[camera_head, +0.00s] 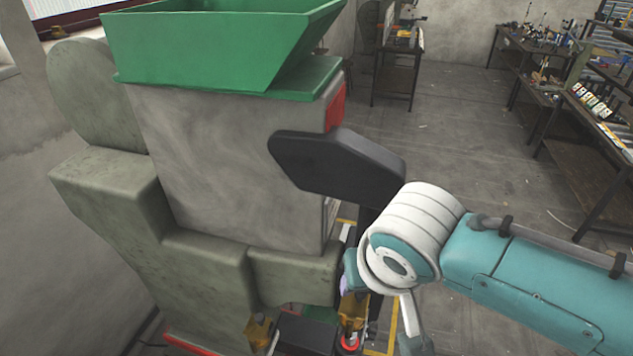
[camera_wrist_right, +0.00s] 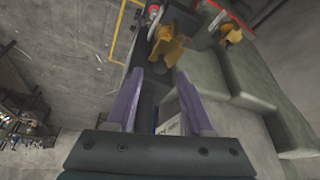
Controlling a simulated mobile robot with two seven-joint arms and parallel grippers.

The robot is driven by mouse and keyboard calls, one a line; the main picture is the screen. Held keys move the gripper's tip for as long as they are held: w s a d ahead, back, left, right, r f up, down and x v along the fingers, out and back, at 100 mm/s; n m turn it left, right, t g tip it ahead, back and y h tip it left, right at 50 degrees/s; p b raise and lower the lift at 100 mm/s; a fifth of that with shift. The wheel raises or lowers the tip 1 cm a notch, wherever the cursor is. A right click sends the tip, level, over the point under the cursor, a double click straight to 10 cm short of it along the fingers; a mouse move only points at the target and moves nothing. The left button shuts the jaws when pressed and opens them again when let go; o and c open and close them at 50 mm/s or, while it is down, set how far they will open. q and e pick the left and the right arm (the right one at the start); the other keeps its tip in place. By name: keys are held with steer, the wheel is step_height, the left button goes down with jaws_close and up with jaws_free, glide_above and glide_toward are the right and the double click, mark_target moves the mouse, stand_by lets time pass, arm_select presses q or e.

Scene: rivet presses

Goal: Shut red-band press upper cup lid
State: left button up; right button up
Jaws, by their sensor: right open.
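The grey press (camera_head: 230,170) with a green hopper (camera_head: 210,45) fills the left of the head view. A red band (camera_head: 336,108) shows on its right side, below the hopper. A dark grey angular piece (camera_head: 335,165) juts out from that side; I cannot tell whether it is the upper cup lid. My right gripper (camera_wrist_right: 158,75) is open, its two purple fingers apart beside the press. A dark part of the press lies beyond and between the fingers; contact cannot be told. In the head view the wrist mostly hides this gripper. My left gripper is not in view.
Yellow-orange brackets (camera_wrist_right: 168,45) and a red knob (camera_head: 349,343) sit low on the press front, close to my right gripper. Yellow floor lines (camera_wrist_right: 124,40) run beside the press. Workbenches (camera_head: 590,105) with small items stand at the right; the floor between is clear.

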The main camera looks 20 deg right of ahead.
steer(key=v, duration=0.7)
steer(key=shift+r, duration=0.2)
steer(key=shift+s, duration=0.2)
steer(key=s+d+r+n, duration=0.1)
steer(key=s+r+n, duration=0.1)
steer(key=s, duration=0.6)
steer(key=s+d+r+n+y, duration=0.1)
steer(key=s+d+r+n, duration=0.1)
steer(key=s, duration=0.6)
steer(key=shift+g, duration=0.4)
